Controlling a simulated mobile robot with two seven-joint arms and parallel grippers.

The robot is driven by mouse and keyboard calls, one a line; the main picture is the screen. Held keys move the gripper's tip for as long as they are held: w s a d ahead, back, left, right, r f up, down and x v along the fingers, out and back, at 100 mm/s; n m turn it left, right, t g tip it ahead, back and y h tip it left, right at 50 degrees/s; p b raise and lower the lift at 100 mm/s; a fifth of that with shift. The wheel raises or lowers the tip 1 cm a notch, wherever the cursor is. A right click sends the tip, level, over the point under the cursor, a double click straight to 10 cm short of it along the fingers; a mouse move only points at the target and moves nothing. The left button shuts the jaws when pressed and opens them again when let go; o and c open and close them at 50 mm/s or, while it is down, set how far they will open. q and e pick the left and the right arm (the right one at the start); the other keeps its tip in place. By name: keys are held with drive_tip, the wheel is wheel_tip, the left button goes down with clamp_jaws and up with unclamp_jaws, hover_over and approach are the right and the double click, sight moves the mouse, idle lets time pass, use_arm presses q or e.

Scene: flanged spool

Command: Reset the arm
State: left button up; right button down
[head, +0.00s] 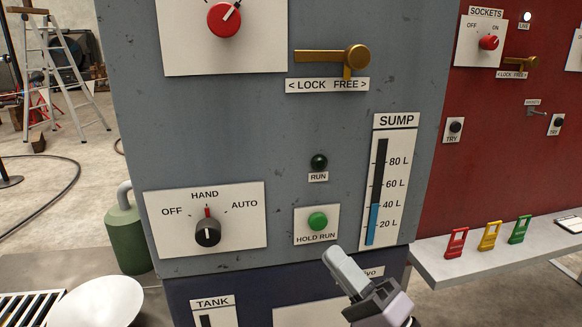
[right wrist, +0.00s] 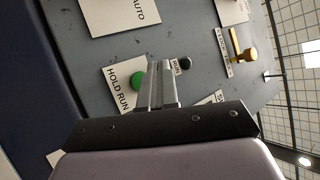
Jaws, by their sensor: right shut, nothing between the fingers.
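My right gripper (head: 345,266) is shut and empty. In the head view it is just below and right of the green HOLD RUN button (head: 317,221), in front of the grey panel (head: 280,140). In the right wrist view the shut fingers (right wrist: 160,85) point at the panel, beside the green button (right wrist: 138,81); I cannot tell whether they touch the panel. My left gripper is not in view.
The panel carries a HAND selector (head: 207,231), a dark RUN lamp (head: 319,161), a brass lever (head: 335,57) and a SUMP gauge (head: 391,180). A shelf (head: 480,262) with coloured tags juts out at right. A stepladder (head: 55,70) stands at left.

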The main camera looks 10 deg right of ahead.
drive_tip(key=s+d+f+n+g+h+p, duration=0.3)
drive_tip(key=s+f+n+h, duration=0.3)
drive_tip(key=f, duration=0.6)
drive_tip(key=s+d+f+n+g+h+p, duration=0.3)
drive_tip(key=s+f+n+g+h+p, duration=0.2)
drive_tip(key=s+f, duration=0.4)
wheel_tip(320, 180, down, 3)
drive_tip(key=shift+s+r+n+g+h+p, duration=0.1)
drive_tip(key=shift+s+n+g+h+p, duration=0.25)
drive_tip(key=shift+g+h+p, duration=0.35)
drive_tip(key=shift+w, duration=0.15)
